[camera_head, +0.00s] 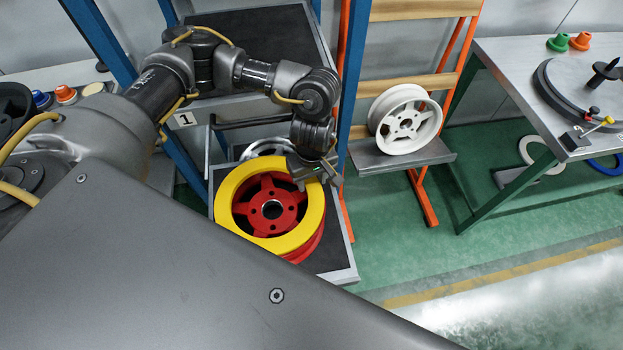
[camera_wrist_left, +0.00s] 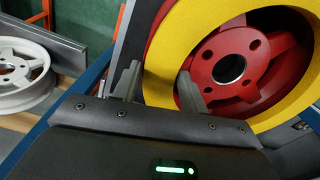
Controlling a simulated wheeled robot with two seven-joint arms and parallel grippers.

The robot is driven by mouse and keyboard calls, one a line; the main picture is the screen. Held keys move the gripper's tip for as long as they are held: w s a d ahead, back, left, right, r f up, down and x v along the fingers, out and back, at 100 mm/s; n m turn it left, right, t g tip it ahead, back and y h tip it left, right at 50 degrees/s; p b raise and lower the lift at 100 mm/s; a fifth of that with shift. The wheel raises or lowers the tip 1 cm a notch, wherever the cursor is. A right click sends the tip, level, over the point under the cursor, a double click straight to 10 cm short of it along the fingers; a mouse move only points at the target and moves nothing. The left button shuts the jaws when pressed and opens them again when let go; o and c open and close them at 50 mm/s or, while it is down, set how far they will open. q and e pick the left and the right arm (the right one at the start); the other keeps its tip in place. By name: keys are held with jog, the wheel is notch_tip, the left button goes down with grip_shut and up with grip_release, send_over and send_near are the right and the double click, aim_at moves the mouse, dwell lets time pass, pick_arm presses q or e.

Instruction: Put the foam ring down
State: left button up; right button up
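The yellow foam ring (camera_head: 228,190) is over the face of the red wheel (camera_head: 270,204). More red shows past the ring's lower right edge, so the two are not quite lined up. My left gripper (camera_head: 318,176) is at the ring's upper right. In the left wrist view, its two fingers (camera_wrist_left: 158,84) straddle the yellow band (camera_wrist_left: 178,58), one outside it and one inside its opening, and seem closed on it. Whether the ring touches the wheel all round is hard to tell. My right gripper is not in view.
The red wheel is on a dark-topped shelf (camera_head: 333,262) between blue posts. A white wheel (camera_head: 405,120) rests on a grey ledge to the right. A work table (camera_head: 535,85) stands far right. Green floor (camera_head: 400,235) is clear between. A silver wheel is partly hidden behind the ring.

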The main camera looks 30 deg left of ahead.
pick_arm(q)
jog(key=shift+o, duration=1.1)
jog(key=shift+r, duration=0.15)
notch_tip(320, 180, up, 12)
jog(key=b, duration=0.1)
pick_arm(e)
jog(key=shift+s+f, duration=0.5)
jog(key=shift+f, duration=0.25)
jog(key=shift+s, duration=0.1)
